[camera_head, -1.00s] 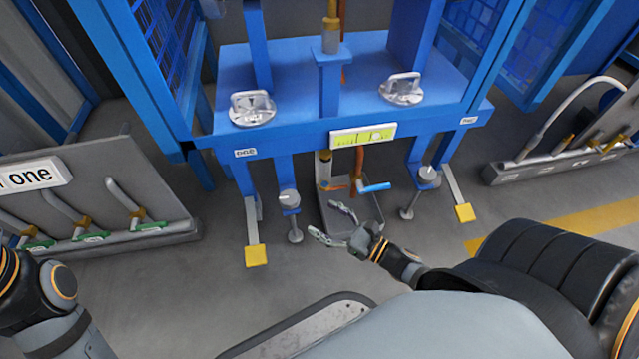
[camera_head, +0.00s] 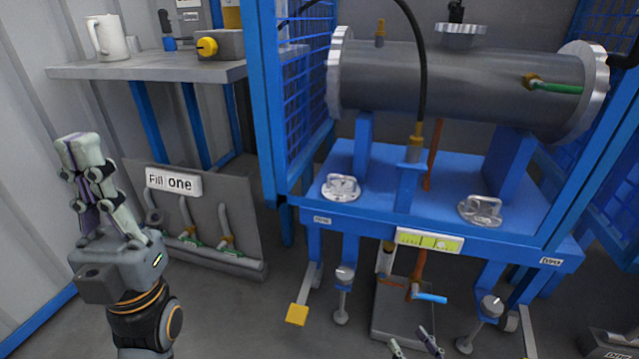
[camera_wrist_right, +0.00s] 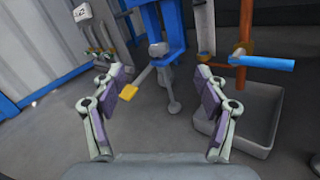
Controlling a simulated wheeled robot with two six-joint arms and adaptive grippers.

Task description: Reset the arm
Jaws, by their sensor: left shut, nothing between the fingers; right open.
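My left gripper (camera_head: 80,148) stands upright at the left of the head view, its fingers shut together and empty. It is in front of the grey wall, left of the "Fill one" sign, and appears to touch nothing. My right gripper (camera_head: 413,344) shows only its fingertips at the bottom edge of the head view, below the blue-handled valve (camera_head: 430,298). In the right wrist view its fingers (camera_wrist_right: 160,88) are wide apart with nothing between them. The rest of the right arm is out of view.
A blue frame (camera_head: 350,215) carries a flanged grey cylinder (camera_head: 460,85). A grey tray (camera_head: 385,325) sits on the floor under it; its wall (camera_wrist_right: 245,138) is beside the right finger in the wrist view. A shelf (camera_head: 150,70) with a white jug (camera_head: 106,38) is upper left.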

